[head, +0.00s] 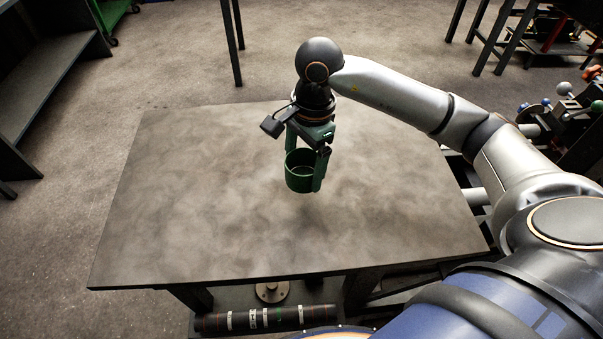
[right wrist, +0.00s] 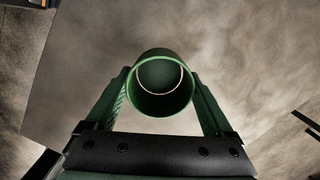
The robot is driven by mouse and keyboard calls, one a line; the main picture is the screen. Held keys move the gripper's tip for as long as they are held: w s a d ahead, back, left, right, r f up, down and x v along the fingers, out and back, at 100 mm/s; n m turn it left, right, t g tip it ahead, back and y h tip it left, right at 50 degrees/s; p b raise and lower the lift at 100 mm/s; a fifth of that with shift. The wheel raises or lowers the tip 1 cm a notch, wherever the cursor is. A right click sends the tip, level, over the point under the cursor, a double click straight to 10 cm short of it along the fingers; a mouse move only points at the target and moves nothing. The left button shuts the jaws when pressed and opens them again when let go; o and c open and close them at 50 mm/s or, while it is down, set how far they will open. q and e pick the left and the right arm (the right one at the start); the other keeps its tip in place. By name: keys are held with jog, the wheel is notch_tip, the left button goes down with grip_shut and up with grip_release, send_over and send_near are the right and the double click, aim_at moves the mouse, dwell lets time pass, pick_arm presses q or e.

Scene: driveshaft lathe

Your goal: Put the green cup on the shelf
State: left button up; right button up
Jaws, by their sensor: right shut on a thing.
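The green cup (head: 299,180) is in my right gripper (head: 305,166), over the middle of the grey table. The cup is upright, with its open top toward the gripper. In the right wrist view the green cup (right wrist: 163,106) sits between the two green fingers of the right gripper (right wrist: 160,100), which are shut on its sides. A faint dark patch on the table below the cup suggests it is a little above the surface. The left gripper is not in view. A grey shelf unit (head: 40,90) stands on the floor at the far left, but I cannot tell whether it is the task's shelf.
The grey table top (head: 200,230) is otherwise bare. A dark cylinder with white bands (head: 265,318) lies below the table's front edge. Machine parts with levers (head: 570,115) stand at the right. Table legs (head: 232,40) and open floor (head: 170,60) lie beyond.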

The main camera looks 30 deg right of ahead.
aim_at(304, 170)
jog(key=shift+w+f, duration=0.15)
jog(key=shift+f, duration=0.8)
jog(key=shift+w+f, duration=0.15)
jog(key=shift+f, duration=0.8)
jog(key=shift+f, duration=0.2)
jog(key=o, duration=1.1)
jog(key=shift+r, duration=0.15)
